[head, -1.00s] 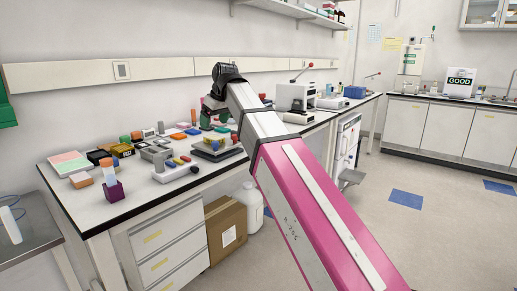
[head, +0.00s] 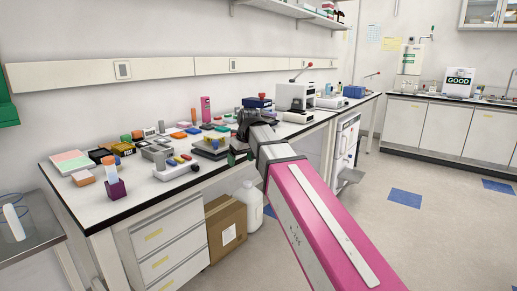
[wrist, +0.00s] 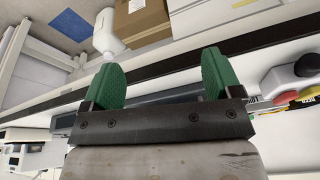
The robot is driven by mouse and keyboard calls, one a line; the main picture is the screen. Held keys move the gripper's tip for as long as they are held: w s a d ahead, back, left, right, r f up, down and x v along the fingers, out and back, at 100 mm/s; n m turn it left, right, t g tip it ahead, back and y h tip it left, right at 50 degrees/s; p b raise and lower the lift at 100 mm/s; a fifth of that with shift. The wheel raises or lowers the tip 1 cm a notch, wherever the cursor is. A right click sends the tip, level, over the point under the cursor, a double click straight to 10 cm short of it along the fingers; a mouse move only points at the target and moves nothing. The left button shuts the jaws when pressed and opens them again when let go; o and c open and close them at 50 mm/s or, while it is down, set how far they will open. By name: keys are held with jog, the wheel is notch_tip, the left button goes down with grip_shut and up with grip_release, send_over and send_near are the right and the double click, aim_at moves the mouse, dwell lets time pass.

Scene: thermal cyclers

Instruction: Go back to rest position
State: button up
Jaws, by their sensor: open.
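My gripper (wrist: 158,82) shows in the wrist view with its two green fingers spread wide apart and nothing between them. In the head view my pink and grey arm reaches in from the lower right. Its end, with a green finger just visible (head: 238,155), is at the front edge of the lab bench (head: 75,205), beside the instruments. Most of the gripper is hidden behind the wrist there. The wrist view shows the bench's dark front edge (wrist: 180,55) passing behind the fingers.
Thermal cyclers and colored blocks crowd the bench, including a grey device (head: 172,170) left of the gripper. A white press (head: 294,97) stands behind right. A cardboard box (head: 226,232) and a white jug (head: 250,203) are on the floor below. Open floor lies right.

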jog(key=s+d+f+m, duration=0.2)
jog(key=s+d+f, duration=0.2)
jog(key=d+f, duration=0.4)
jog(key=s+d+f+m+g+h, duration=0.1)
jog(key=s+d+f+m, duration=0.1)
jog(key=s+d+f, duration=0.3)
jog(key=s+d+f+m+g+h, duration=0.1)
jog(key=s+d+f+m, duration=0.2)
jog(key=d+f, duration=0.9)
notch_tip(320, 180, down, 10)
jog(key=shift+s+d+f, duration=0.1)
jog(key=shift+s+d, duration=0.15)
jog(key=shift+s, duration=0.7)
